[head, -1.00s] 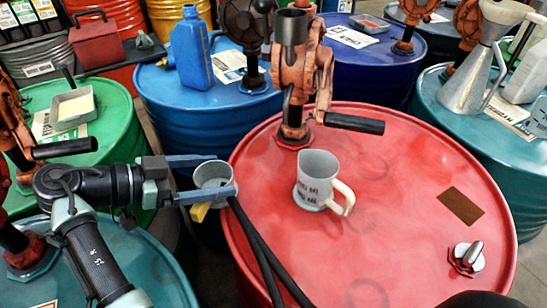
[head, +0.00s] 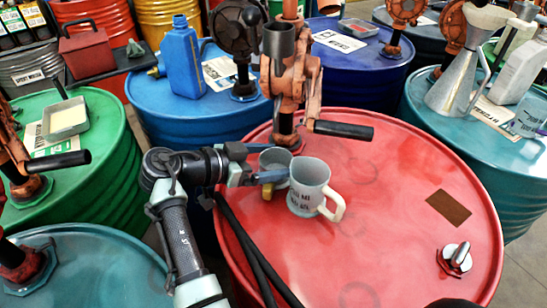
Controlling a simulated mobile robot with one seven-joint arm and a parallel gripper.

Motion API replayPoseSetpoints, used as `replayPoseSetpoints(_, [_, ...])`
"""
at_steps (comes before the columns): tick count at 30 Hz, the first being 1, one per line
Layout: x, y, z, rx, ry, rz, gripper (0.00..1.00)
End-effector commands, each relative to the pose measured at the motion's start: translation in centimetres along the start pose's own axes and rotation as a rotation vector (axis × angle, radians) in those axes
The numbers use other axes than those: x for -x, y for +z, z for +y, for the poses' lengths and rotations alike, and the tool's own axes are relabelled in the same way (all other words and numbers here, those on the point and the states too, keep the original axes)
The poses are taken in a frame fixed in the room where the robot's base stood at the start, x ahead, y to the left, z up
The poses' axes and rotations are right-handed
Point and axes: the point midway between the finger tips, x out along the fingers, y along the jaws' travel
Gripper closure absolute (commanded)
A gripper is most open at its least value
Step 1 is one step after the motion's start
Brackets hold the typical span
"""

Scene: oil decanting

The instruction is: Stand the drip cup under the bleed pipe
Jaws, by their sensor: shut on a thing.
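The small grey drip cup (head: 273,160), with a yellow part on its lower side, is between the fingers of my gripper (head: 281,164). It is upright at the left side of the red drum (head: 400,190), just in front of the orange hand pump (head: 288,85). I cannot tell whether its base touches the drum top. The jug and a finger hide its lower part. A dark grey upright tube (head: 278,42) on the pump is above and behind the cup. I cannot tell for sure which pipe is the bleed pipe.
A grey measuring jug (head: 308,185) with a cream handle stands close right of the cup. The pump's black lever (head: 343,130) sticks out to the right. Black hoses (head: 250,250) run over the drum's left edge.

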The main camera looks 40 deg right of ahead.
Motion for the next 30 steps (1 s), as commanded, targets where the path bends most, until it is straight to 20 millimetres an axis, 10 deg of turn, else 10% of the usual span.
replayPoseSetpoints(9, [-0.1, 0.3, 0.0, -0.002, 0.000, 0.002, 0.79])
replayPoseSetpoints(10, [-0.1, 0.3, 0.0, -0.001, 0.000, 0.001, 0.07])
replayPoseSetpoints(11, [-0.1, 0.2, 0.0, -0.001, 0.000, 0.001, 0.02])
replayPoseSetpoints(22, [0.3, -0.1, 0.0, -0.001, -0.001, 0.001, 0.00])
replayPoseSetpoints(30, [5.5, 0.1, -0.1, -0.002, -0.005, 0.002, 0.00])
